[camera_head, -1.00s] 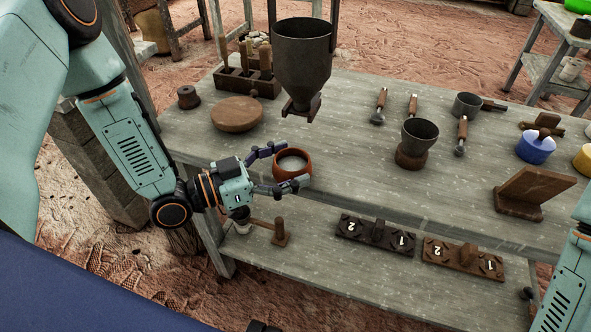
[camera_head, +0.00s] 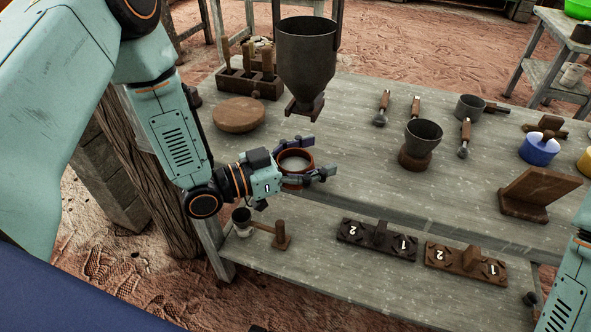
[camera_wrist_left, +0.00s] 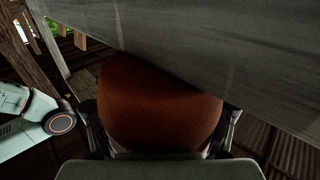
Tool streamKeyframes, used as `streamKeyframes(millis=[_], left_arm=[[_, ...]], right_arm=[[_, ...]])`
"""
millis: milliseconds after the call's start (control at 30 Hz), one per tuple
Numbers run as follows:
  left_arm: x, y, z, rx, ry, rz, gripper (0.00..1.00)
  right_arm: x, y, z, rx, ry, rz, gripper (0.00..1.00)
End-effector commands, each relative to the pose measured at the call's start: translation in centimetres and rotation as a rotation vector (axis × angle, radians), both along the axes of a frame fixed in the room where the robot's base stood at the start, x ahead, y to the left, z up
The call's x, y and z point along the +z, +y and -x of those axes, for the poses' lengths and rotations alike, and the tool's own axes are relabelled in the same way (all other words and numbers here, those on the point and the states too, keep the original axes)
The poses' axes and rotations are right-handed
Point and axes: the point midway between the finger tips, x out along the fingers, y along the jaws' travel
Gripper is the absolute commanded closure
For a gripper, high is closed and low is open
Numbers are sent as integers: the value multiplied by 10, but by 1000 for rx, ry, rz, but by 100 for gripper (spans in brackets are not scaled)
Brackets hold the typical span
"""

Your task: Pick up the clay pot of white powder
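The clay pot (camera_head: 296,161), round and reddish-brown with white powder inside, stands upright near the front left edge of the wooden table (camera_head: 360,190). My left gripper (camera_head: 322,156) reaches in from the left with one finger on the far side of the pot and one on the near side. Its fingers are apart and partly hide the pot. In the left wrist view the pot (camera_wrist_left: 160,105) fills the space between the fingers, with only narrow gaps visible at its sides. My right arm shows at the lower right edge; its gripper is out of view.
A round wooden disc (camera_head: 239,114) lies to the left. A dark cup on a wooden base (camera_head: 423,135) stands to the right. Numbered blocks (camera_head: 376,239) lie on the lower shelf. The tabletop right of the pot is clear.

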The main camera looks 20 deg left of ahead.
Motion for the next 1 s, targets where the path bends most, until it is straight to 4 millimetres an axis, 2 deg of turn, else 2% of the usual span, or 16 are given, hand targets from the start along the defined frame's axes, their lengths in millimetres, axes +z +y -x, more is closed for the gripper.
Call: streamKeyframes(millis=[67, 667, 1000], left_arm=[[0, 0, 0, 0, 0, 0, 37], [-1, 0, 0, 0, 2, -1, 88], [-1, 0, 1, 0, 3, -2, 93]], right_arm=[[0, 0, 0, 0, 0, 0, 100], [0, 0, 0, 0, 0, 0, 100], [0, 0, 0, 0, 0, 0, 100]])
